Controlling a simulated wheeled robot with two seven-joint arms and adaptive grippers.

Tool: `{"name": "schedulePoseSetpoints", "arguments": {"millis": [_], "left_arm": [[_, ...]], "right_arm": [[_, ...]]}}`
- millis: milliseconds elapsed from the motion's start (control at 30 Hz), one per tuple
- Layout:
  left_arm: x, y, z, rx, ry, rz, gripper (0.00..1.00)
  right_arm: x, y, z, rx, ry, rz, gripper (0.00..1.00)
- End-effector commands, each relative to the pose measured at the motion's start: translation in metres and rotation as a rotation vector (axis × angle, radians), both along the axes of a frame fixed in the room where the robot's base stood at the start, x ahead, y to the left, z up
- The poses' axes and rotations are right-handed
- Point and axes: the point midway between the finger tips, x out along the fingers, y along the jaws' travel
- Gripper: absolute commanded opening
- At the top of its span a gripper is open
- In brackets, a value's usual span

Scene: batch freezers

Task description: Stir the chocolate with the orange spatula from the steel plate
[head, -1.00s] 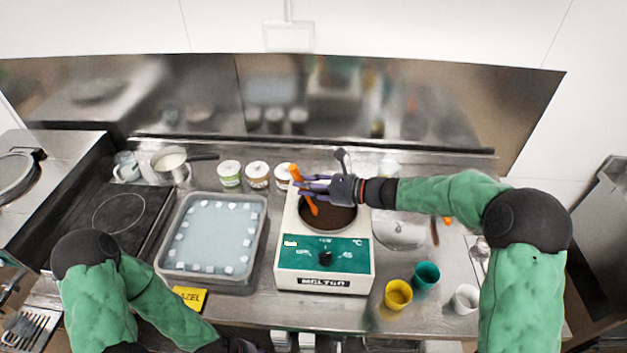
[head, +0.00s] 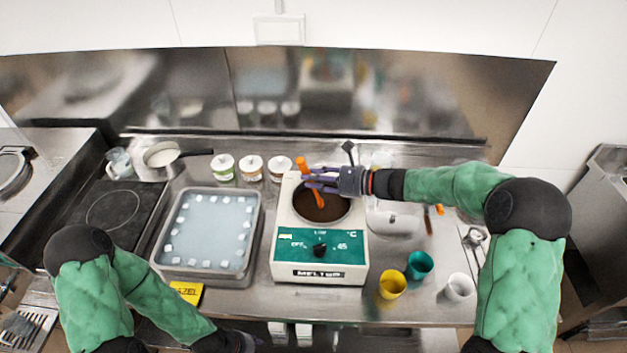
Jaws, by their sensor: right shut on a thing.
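The orange spatula (head: 302,166) is held tilted by my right gripper (head: 312,181), its lower end at the chocolate. The brown chocolate (head: 322,209) lies in the round pot of the white and green melter (head: 320,274). My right gripper is shut on the spatula above the pot's upper edge. The steel plate (head: 393,223) is to the right of the melter, partly under my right forearm. My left gripper (head: 248,343) is low at the bottom edge of the view, and its fingers are too small and cut off to read.
A tray of bluish liquid with white cubes (head: 256,243) stands left of the melter. Several tubs (head: 223,167) stand behind. Yellow (head: 392,284), teal (head: 420,264) and white (head: 459,287) cups stand front right. A saucepan (head: 162,158) and hob (head: 113,210) are at left.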

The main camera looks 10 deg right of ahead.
Motion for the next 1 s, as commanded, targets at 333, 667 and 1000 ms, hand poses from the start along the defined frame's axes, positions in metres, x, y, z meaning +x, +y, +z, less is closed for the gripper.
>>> {"name": "schedulePoseSetpoints", "arguments": {"millis": [333,667,1000], "left_arm": [[0.000,0.000,0.003,0.000,0.000,0.000,0.46],[0.000,0.000,0.019,0.000,0.000,0.000,0.46],[0.000,0.000,0.034,0.000,0.000,0.000,0.46]], "right_arm": [[0.000,0.001,0.005,-0.001,-0.001,0.000,0.00],[-0.002,0.008,0.027,0.001,0.000,0.000,0.00],[-0.004,0.014,0.049,0.000,-0.001,0.000,0.00]]}}
